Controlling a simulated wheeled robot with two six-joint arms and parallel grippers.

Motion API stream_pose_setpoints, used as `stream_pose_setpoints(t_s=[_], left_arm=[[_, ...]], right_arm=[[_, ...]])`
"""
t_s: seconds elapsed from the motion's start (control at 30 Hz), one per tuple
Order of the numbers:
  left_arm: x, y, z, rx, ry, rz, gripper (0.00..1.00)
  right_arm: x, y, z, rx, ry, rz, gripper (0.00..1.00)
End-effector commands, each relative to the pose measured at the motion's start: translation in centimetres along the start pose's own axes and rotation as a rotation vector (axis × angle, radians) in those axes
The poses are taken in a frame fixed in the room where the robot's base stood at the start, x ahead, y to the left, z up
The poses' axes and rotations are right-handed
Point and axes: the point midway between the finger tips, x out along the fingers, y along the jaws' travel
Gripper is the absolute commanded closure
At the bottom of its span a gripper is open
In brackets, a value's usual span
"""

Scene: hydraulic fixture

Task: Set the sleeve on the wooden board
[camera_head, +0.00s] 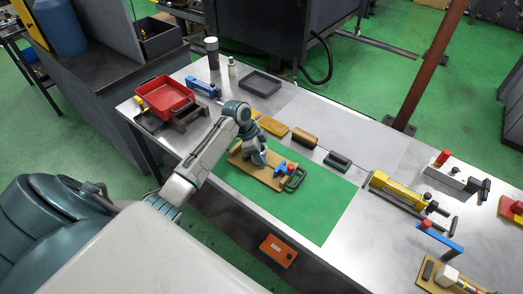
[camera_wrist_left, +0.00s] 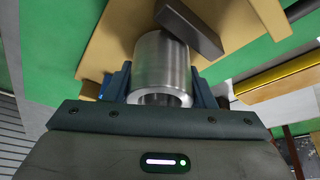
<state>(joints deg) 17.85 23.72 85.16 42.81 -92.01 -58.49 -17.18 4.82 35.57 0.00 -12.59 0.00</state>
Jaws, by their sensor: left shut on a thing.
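The sleeve (camera_wrist_left: 163,62) is a shiny silver metal ring, held between the two blue fingers of my left gripper (camera_wrist_left: 163,88) in the left wrist view. The wooden board (camera_wrist_left: 112,38) lies behind it, with a dark grey bar (camera_wrist_left: 190,28) close to the sleeve's far side. I cannot tell whether the sleeve touches the board. In the head view my left gripper (camera_head: 259,158) is low over the left part of the wooden board (camera_head: 262,175), and mostly hides the sleeve. My right gripper is not in view.
The board lies on a green mat (camera_head: 310,209) on the metal table. It carries a blue clamp with a red knob (camera_head: 286,168) and a dark handle (camera_head: 295,180). Yellow and brown blocks (camera_head: 304,136) stand behind. A red tray (camera_head: 165,95) is at left. The mat's front right is clear.

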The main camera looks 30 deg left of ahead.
Motion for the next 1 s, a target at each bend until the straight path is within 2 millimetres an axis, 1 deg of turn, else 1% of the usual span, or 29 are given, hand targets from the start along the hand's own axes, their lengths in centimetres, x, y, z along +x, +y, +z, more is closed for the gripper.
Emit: stream_pose_setpoints(t_s=[0.03, 0.37, 0.4, 0.47, 0.5, 0.77, 0.87, 0.97, 1.0], left_arm=[[0.1, 0.0, 0.1, -0.001, 0.000, 0.001, 0.79], [0.6, 0.0, 0.2, 0.000, 0.000, -0.001, 0.79], [0.6, 0.0, 0.3, 0.000, 0.000, -0.001, 0.48], [0.6, 0.0, 0.2, 0.000, 0.000, -0.001, 0.36], [0.6, 0.0, 0.2, 0.000, 0.000, -0.001, 0.29], [0.5, 0.0, 0.2, 0.000, 0.000, -0.001, 0.28], [0.2, 0.0, 0.2, 0.001, -0.001, -0.002, 0.28], [-0.8, -0.1, 0.3, 0.003, -0.001, -0.005, 0.28], [-1.5, -0.1, 0.3, 0.002, -0.001, -0.005, 0.28]], right_arm=[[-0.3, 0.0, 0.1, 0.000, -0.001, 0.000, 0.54], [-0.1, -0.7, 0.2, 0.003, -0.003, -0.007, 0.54], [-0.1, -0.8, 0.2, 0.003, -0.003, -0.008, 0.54], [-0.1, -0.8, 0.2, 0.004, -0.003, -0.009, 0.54], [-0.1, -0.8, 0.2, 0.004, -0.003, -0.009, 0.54], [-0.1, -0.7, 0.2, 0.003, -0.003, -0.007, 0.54], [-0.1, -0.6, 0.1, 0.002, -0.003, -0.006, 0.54], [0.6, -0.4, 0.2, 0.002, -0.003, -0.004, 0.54], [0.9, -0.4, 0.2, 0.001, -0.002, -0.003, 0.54]])
